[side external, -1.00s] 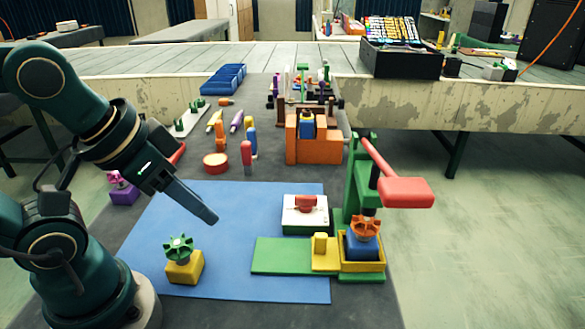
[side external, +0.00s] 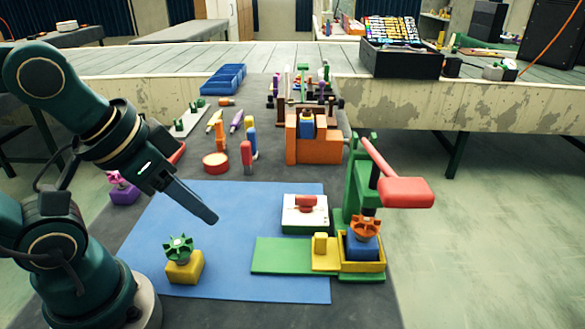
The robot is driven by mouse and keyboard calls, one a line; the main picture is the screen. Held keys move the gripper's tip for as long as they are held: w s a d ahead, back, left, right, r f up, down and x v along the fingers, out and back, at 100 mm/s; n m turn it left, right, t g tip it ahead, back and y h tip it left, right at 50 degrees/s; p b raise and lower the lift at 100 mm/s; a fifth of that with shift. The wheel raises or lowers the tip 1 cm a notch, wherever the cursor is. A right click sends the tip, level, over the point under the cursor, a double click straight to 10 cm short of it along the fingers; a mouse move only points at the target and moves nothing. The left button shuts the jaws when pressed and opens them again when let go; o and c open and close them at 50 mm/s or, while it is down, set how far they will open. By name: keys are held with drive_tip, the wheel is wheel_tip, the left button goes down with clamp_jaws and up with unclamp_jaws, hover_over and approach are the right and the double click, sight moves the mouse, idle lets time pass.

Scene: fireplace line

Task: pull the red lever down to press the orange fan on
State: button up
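The red lever (side external: 405,192) sticks out from the top of a green press frame (side external: 357,180) at the right, its broad red end raised to the right of the post. The orange fan (side external: 366,227) sits under the press on a blue block (side external: 361,246), inside a yellow holder (side external: 376,266) on a green base (side external: 280,256). My gripper (side external: 212,219) hangs above the blue mat, well left of the press and apart from it. Its fingers look close together from this side, and nothing shows between them. Whether they are shut is not clear.
A yellow block with a green fan (side external: 180,248) stands on the blue mat (side external: 240,210) below my gripper. A white block with a red top (side external: 305,214) stands left of the press. An orange stand (side external: 318,148) and several tools are behind. The mat's middle is free.

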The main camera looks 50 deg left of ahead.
drive_tip(key=shift+s, duration=0.1)
clamp_jaws()
drive_tip(key=w+d+r+m+t+h, duration=0.1)
drive_tip(key=w+d+r+m, duration=0.1)
drive_tip(key=w+d+r, duration=0.35)
drive_tip(key=w+d+r+m+h, duration=0.25)
drive_tip(key=d+r, duration=0.35)
drive_tip(key=r, duration=0.4)
drive_tip(key=m, duration=0.2)
approach(406, 186)
drive_tip(key=shift+a+r+h, duration=0.25)
drive_tip(key=shift+a+r, duration=0.05)
drive_tip(key=shift+x, duration=3.45)
drive_tip(key=shift+s+f, duration=0.1)
drive_tip(key=shift+f, duration=0.05)
